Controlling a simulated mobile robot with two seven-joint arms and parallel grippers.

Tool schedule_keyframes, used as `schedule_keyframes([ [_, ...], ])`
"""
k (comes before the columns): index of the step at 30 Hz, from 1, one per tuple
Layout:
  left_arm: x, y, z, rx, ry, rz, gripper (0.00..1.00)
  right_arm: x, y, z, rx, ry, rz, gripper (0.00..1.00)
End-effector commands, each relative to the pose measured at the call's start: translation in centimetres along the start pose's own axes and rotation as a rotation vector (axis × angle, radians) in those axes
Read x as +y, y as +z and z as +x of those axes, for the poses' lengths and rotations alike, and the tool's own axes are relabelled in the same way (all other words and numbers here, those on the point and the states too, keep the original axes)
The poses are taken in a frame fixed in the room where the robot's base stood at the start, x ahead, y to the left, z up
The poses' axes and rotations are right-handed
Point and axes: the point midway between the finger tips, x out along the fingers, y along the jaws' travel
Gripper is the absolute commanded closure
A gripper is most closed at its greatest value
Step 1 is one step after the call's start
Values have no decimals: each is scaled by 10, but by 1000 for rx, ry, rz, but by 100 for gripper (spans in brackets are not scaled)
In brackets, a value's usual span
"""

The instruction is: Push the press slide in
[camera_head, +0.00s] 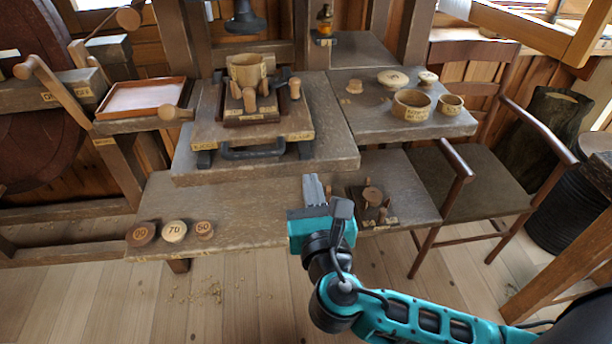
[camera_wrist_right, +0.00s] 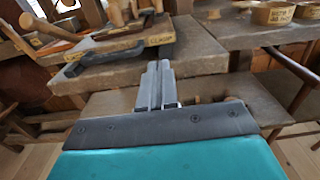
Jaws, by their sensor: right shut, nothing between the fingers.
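The press slide (camera_head: 213,131) is a light wooden board with small labels on its front edge and a dark bar handle (camera_head: 252,153) across its front. It lies on the raised grey bench (camera_head: 338,148), below the black press head (camera_head: 244,22). A dark tray (camera_head: 250,118) with a wooden cup (camera_head: 246,70) and pegs sits on it. The slide also shows in the right wrist view (camera_wrist_right: 105,43). My right gripper (camera_head: 315,188) is shut and empty, in front of the bench to the right of the handle and apart from it. My left gripper is out of view.
Below is a lower grey shelf (camera_head: 215,207) with several numbered discs (camera_head: 174,231) at left and a small pegged block (camera_head: 372,205) at right. A side shelf (camera_head: 372,120) holds bowls and lids. A chair (camera_head: 480,185) stands at right, a shallow tray (camera_head: 146,97) at left.

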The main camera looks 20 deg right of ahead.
Motion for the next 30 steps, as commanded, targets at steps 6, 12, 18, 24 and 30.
schedule_keyframes([
  [6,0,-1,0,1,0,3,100,0,1,48,-4,-2,0,100],
  [12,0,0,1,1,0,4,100,0,0,88,-1,-2,2,100],
  [18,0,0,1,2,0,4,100,0,0,113,2,0,4,100],
  [24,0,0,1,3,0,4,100,0,-1,120,3,1,3,100],
  [30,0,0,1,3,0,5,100,0,-1,120,3,2,4,100],
])
